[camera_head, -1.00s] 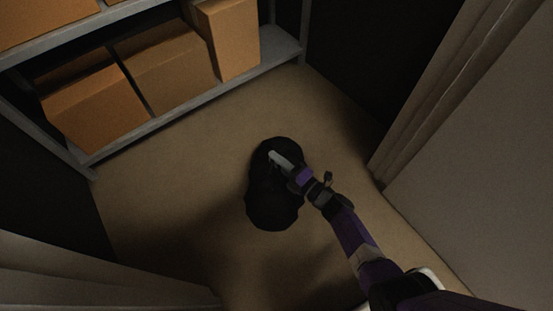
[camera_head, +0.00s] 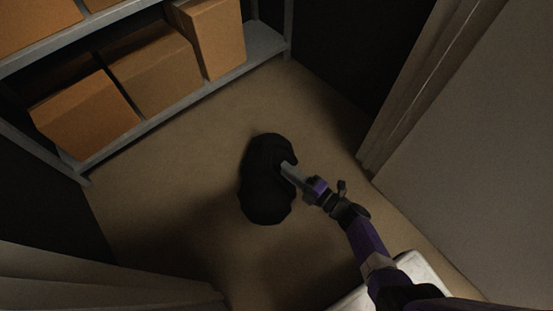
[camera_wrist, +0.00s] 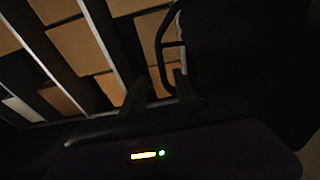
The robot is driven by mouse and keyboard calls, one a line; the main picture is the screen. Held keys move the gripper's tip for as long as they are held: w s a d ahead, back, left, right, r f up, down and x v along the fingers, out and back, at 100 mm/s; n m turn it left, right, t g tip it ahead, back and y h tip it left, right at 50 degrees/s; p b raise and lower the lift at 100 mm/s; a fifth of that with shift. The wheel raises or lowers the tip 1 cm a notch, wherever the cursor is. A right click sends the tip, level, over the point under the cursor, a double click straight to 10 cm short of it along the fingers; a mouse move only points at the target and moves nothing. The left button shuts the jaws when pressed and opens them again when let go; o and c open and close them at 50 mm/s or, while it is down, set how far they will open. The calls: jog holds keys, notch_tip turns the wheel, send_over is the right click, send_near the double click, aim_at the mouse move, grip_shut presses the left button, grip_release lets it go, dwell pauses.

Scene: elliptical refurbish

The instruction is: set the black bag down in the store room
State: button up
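The black bag (camera_head: 267,190) stands on the brown floor of the store room in the head view, a dark lumpy shape. My gripper (camera_head: 286,170) is at the bag's right edge, overlapping it in the picture. In the wrist view the two dark fingers of my gripper (camera_wrist: 161,90) stand apart with a clear gap. A thin black loop handle (camera_wrist: 159,45) shows just beyond the fingertips, at the left of a large dark shape that looks like the bag (camera_wrist: 240,60). Whether a finger touches the handle is too dark to tell.
A grey metal shelf (camera_head: 265,40) with several cardboard boxes (camera_head: 150,68) runs along the upper left. A pale door or wall panel (camera_head: 480,130) is at the right. Another pale panel (camera_head: 90,285) is at the lower left. The floor (camera_head: 175,160) around the bag is clear.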

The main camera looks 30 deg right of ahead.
jog(key=shift+v, duration=1.45)
jog(key=s+a+r+m+h, duration=0.2)
jog(key=s+r+m+h, duration=0.1)
jog(key=s+r+m, duration=0.4)
jog(key=s+a+r+m+h, duration=0.15)
jog(key=s+r+m, duration=0.25)
jog(key=s, duration=0.5)
jog(key=s+r+m+g+h, duration=0.1)
jog(key=s+r+m, duration=0.4)
jog(key=r, duration=0.4)
jog(key=s+a+r+m+g+h, duration=0.1)
jog(key=s+r+m, duration=0.5)
jog(key=r, duration=0.3)
jog(key=shift+a+r, duration=0.2)
jog(key=shift+a, duration=0.05)
